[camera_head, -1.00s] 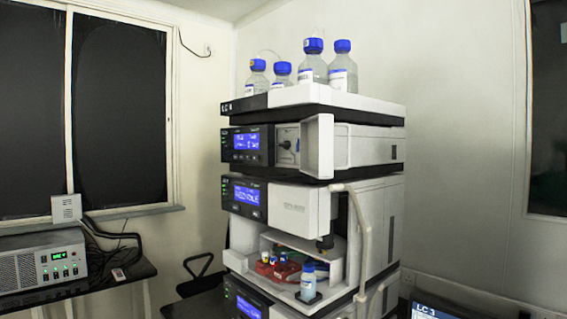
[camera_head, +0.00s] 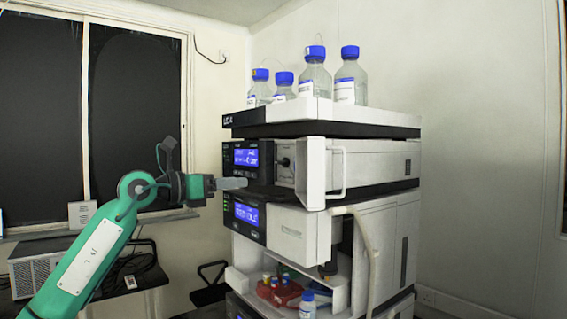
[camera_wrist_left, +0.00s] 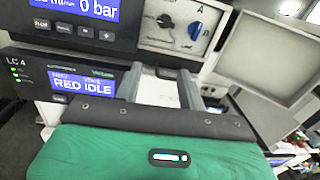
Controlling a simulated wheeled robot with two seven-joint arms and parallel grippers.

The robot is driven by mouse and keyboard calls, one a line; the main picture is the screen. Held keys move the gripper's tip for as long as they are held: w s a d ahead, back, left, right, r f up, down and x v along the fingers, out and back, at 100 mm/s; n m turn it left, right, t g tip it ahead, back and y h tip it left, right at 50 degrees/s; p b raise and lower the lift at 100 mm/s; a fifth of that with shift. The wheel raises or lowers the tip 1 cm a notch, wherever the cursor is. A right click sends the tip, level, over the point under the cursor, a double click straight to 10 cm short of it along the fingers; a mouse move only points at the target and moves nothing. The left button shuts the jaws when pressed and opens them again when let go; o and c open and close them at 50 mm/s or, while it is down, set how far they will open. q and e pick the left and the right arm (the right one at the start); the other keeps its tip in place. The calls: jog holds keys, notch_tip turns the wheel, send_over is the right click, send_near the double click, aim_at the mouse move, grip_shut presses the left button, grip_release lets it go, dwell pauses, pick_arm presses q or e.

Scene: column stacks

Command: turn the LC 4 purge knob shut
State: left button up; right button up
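The LC 4 stack (camera_head: 250,131) stands right of centre in the head view. Its pump module shows a lit blue display (camera_head: 246,157), and its front door (camera_head: 312,178) is swung open. A black knob (camera_head: 285,162) shows on the front panel beside the display. The left wrist view shows this black knob (camera_wrist_left: 165,20) and a blue knob (camera_wrist_left: 194,29) near letters A and B; I cannot tell which is the purge knob. My left gripper (camera_wrist_left: 161,75) is open and empty, just below the panel in that view. In the head view my left gripper (camera_head: 240,183) is in front of the pump module. My right gripper is not in view.
The open door with its white handle (camera_head: 342,172) juts out right of the knobs. Several blue-capped bottles (camera_head: 315,75) stand on top. Below are a second module with a display (camera_head: 245,213) and an open bay with a small bottle (camera_head: 307,306). A bench stands left.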

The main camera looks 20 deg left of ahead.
aim_at(279, 162)
pick_arm(q)
notch_tip(279, 162, up, 4)
jog(key=s+m+y, duration=0.1)
jog(key=s, duration=0.1)
jog(key=shift+t, duration=0.3)
jog(key=p+x, duration=0.6)
jog(key=x, duration=0.6)
jog(key=shift+w+r, duration=0.2)
jog(key=shift+w+d+f+p, duration=0.15)
jog(key=shift+w+d+p, duration=0.15)
jog(key=shift+w+d, duration=0.1)
jog(key=shift+a, duration=0.1)
jog(key=c, duration=0.7)
